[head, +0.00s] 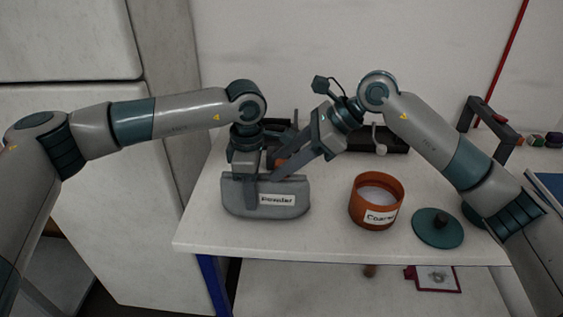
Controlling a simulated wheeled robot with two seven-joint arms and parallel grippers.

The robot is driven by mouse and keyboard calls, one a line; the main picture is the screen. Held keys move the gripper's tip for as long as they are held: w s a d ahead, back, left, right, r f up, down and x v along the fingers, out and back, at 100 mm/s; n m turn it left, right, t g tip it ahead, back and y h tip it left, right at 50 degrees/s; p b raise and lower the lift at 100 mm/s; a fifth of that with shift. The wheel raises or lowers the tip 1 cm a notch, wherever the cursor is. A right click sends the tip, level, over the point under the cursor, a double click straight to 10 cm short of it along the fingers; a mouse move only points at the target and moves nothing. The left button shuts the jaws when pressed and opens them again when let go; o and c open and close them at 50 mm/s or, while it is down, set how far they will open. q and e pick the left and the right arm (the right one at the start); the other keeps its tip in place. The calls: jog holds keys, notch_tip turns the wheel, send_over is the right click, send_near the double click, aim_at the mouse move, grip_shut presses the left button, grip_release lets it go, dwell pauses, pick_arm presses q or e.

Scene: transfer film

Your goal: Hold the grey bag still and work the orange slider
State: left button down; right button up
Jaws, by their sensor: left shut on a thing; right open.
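The grey bag (236,207), with a white label reading "Powder", stands near the front left of the white table. My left gripper (251,192) points down and is shut on the left part of the bag. My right gripper (276,169) reaches in from the upper right, open, with its fingertips just above or at the bag's top edge. A small orange-brown patch (281,163) shows between its fingers. I cannot tell whether it is the slider or something behind the bag. The top edge is partly hidden by both grippers.
An orange tub (363,207) labelled "Coarse" holds pale powder, right of the bag. A green round lid (438,228) lies beside it. A dark tray (391,140) and a dark handled frame (492,125) stand at the back. The table's front edge (330,255) is clear.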

jog(key=v, duration=1.1)
jog(key=shift+d, duration=0.15)
jog(key=shift+r, duration=0.1)
jog(key=shift+c, duration=0.7)
jog(key=c, duration=0.5)
jog(key=shift+d, duration=0.25)
grip_shut()
jog(key=d+f+y, duration=0.2)
jog(key=d+y, duration=0.1)
jog(key=d, duration=0.5)
jog(key=shift+s+d+f, duration=0.2)
jog(key=shift+d, duration=0.15)
